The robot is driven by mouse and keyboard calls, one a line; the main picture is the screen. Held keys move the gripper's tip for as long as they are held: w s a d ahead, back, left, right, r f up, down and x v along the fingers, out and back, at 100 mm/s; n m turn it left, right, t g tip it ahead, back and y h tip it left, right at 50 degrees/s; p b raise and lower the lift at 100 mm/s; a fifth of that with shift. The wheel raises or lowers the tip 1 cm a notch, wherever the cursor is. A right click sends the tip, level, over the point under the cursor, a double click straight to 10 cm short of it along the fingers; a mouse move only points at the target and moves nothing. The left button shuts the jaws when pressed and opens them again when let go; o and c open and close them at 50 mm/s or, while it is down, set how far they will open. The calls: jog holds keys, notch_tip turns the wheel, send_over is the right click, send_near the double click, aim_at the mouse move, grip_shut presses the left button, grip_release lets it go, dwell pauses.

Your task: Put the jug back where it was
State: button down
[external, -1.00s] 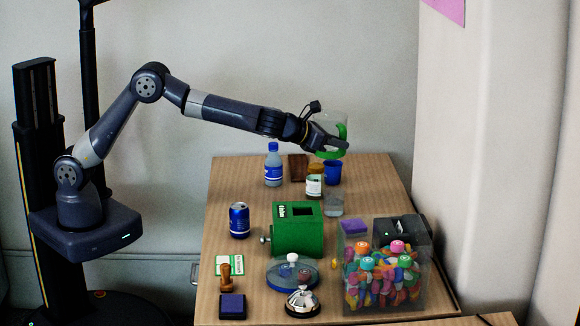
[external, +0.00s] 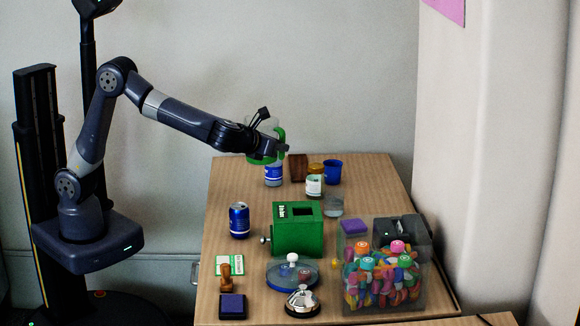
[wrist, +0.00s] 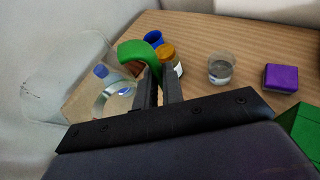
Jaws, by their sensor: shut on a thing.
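The jug (external: 262,126) is clear with a green handle and a green base band. My gripper (external: 278,151) is shut on it at the handle and holds it in the air above the back left of the table (external: 225,190). In the wrist view the clear jug body (wrist: 60,75) fills the left side. Its green handle (wrist: 135,48) is at my fingers (wrist: 158,90). In the external view the wrist and fingers cover part of the jug. A bottle with a blue label (external: 273,174) shows just below it, its top hidden.
A brown block (external: 298,167), blue cup (external: 333,167), white-labelled jar (external: 314,186) and clear glass (external: 333,206) stand at the back. A blue can (external: 239,220), green box (external: 298,236) and clear bin (external: 388,285) stand nearer. The back right tabletop is free.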

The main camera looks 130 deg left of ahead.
notch_tip(320, 180, down, 13)
jog(key=shift+b, duration=0.85)
jog(key=shift+f, duration=0.1)
jog(key=shift+f, duration=0.1)
jog(key=c, duration=1.5)
grip_release()
jog(key=shift+c, duration=0.2)
jog(key=d+r, duration=0.2)
jog(key=d, duration=0.1)
jog(key=shift+r, duration=0.2)
notch_tip(320, 180, up, 6)
jog(key=p, duration=0.1)
